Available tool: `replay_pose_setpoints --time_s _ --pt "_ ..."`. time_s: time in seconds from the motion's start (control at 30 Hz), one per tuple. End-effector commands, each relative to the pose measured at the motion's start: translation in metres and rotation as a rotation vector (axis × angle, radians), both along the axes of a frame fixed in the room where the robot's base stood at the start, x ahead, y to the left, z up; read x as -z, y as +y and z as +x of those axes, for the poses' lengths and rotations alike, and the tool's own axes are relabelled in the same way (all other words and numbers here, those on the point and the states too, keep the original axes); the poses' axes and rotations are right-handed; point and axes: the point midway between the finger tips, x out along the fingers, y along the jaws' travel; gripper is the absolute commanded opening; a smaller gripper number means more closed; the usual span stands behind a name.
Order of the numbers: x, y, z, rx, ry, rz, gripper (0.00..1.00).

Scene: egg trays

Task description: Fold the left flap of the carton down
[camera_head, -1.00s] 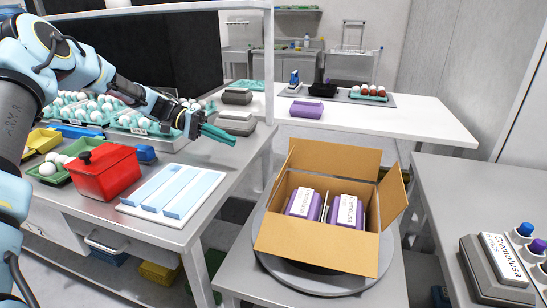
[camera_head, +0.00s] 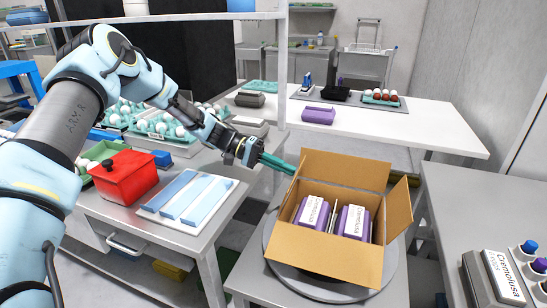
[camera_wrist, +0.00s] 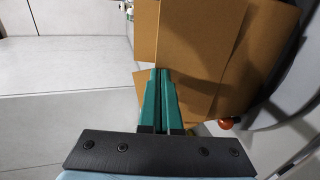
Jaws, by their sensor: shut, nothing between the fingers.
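The open brown carton (camera_head: 328,258) stands on a round grey turntable (camera_head: 385,278). Its back flap (camera_head: 345,170) stands up and its right flap (camera_head: 398,207) slants outward. The left flap is seen too edge-on in the head view to tell its angle. Two purple egg boxes (camera_head: 353,222) with white labels sit inside. My gripper (camera_head: 291,170), with teal fingers, is shut and empty at the carton's back left corner. In the wrist view, the fingertips (camera_wrist: 163,72) overlap brown cardboard (camera_wrist: 200,40); whether they touch it is unclear.
A bench with a red box (camera_head: 125,177), a blue and white tray (camera_head: 187,197) and egg trays stands left. A white table (camera_head: 420,135) lies behind. A grey bench (camera_head: 465,205) with a button box (camera_head: 497,280) stands right.

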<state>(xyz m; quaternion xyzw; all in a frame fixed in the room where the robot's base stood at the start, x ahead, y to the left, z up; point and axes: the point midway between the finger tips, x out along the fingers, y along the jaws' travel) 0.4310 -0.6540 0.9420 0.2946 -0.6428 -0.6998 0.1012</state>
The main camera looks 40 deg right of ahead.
Motion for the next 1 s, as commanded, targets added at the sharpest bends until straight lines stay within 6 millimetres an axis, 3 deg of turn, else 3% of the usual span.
replay_pose_setpoints --time_s 0.57,1.0 --pt "0.001 -0.003 -0.004 0.001 -0.017 0.010 0.00" --pt "0.002 -0.018 -0.028 0.005 -0.249 0.155 0.00"
